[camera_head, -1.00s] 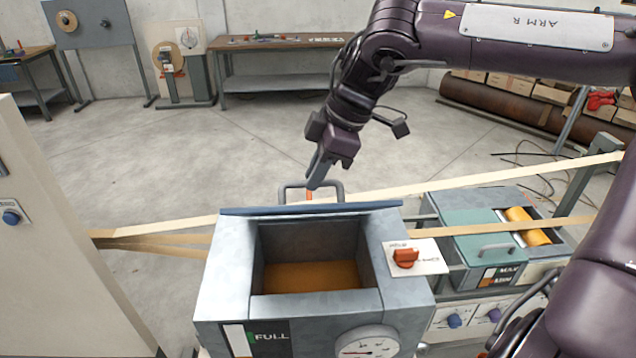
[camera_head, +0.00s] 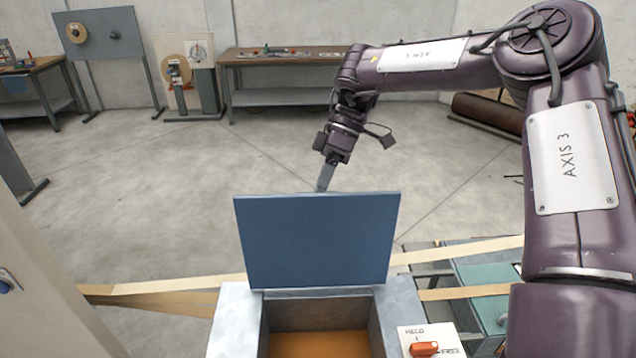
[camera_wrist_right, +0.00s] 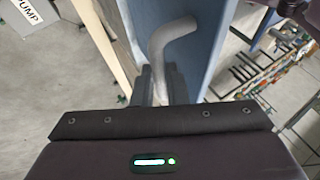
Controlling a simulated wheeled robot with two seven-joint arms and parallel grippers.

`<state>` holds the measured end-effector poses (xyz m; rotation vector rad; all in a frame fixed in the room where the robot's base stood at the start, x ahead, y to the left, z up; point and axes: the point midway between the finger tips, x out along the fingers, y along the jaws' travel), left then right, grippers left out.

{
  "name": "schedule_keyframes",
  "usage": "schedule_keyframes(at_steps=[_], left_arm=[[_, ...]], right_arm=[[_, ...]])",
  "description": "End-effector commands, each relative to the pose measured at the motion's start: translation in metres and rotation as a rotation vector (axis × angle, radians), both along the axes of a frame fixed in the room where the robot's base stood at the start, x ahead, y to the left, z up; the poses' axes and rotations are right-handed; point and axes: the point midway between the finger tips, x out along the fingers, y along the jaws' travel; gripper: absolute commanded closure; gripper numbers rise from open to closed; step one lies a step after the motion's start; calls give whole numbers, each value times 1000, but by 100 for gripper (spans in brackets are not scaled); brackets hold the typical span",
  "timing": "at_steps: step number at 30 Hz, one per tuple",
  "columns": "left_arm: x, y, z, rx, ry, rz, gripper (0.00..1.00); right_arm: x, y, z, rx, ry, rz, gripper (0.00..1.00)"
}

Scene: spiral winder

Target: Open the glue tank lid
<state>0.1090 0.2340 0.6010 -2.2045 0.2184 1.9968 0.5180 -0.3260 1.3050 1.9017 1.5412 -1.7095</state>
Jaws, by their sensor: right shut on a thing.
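The grey glue tank (camera_head: 235,315) is at the bottom of the head view, its opening showing a brown-orange inside. The blue lid (camera_head: 316,240) stands raised at the tank's far edge, its flat inner face toward me. My right gripper (camera_head: 323,180) is behind the lid's top edge, pointing down; its fingertips are partly hidden by the lid in the head view. In the right wrist view the right gripper (camera_wrist_right: 160,85) is shut on the grey bent lid handle (camera_wrist_right: 170,38), next to the lid's blue face (camera_wrist_right: 212,35). My left gripper is out of view.
A red-orange switch (camera_head: 425,348) sits on a white plate at the tank's right. Tan strips (camera_head: 165,288) pass behind the tank. A pale cabinet (camera_head: 40,290) stands at the left. A workbench (camera_head: 285,55) is far back; the floor between is clear.

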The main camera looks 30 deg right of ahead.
Motion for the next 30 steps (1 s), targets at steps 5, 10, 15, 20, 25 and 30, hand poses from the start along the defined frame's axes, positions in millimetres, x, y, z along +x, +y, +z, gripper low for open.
schedule_keyframes(at_steps=[5,10,15,20,25,30], left_arm=[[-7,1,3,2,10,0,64],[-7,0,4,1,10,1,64],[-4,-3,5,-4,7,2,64],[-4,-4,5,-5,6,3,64],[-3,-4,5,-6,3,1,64],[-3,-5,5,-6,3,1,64]], right_arm=[[7,-10,-14,28,73,3,100],[12,-15,-17,49,106,3,100],[15,-16,-19,57,119,6,100],[15,-17,-19,58,119,5,100],[15,-17,-19,58,118,4,100],[16,-17,-19,59,117,4,72]])
